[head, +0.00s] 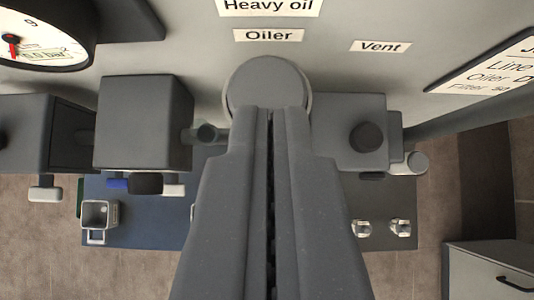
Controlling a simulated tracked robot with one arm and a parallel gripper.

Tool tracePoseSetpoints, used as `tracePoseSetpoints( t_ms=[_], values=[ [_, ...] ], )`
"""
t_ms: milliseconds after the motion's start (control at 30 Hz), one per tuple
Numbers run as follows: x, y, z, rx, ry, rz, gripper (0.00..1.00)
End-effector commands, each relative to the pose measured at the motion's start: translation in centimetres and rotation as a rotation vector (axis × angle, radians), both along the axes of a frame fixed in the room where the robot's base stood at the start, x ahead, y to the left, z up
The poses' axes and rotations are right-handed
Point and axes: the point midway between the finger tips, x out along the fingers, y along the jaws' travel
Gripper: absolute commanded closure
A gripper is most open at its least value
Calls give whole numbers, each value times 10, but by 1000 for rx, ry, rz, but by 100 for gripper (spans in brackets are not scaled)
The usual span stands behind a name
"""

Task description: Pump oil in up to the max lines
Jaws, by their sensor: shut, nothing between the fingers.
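My gripper (270,112) is shut and empty, its two fingers side by side in the middle of the head view. Its tips overlap the lower edge of a round grey cap (268,82) under the labels "Heavy oil" (270,7) and "Oiler" (268,35). I cannot tell whether they touch it. A grey block with a dark round knob (366,137) is right of the fingers, below the "Vent" label (380,46). Whatever lies directly behind the fingers is hidden. No max line shows in this view.
A pressure gauge (40,40) is at the upper left, above dark box-shaped units (145,118). A blue mat (150,225) below holds a small square metal cup (97,220) and two small metal fittings (400,227). A grey cabinet (490,265) stands at the lower right.

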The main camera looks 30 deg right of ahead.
Motion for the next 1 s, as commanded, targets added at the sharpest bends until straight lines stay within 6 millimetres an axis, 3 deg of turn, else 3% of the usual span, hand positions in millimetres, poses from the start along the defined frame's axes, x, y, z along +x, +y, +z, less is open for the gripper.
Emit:
tracePoseSetpoints(
  t_ms=[100,367,1000],
  values=[
    [-12,8,16,-4,-7,1,100],
    [-28,18,35,-3,-5,0,100],
    [-30,20,38,-3,-3,2,100]
  ],
)
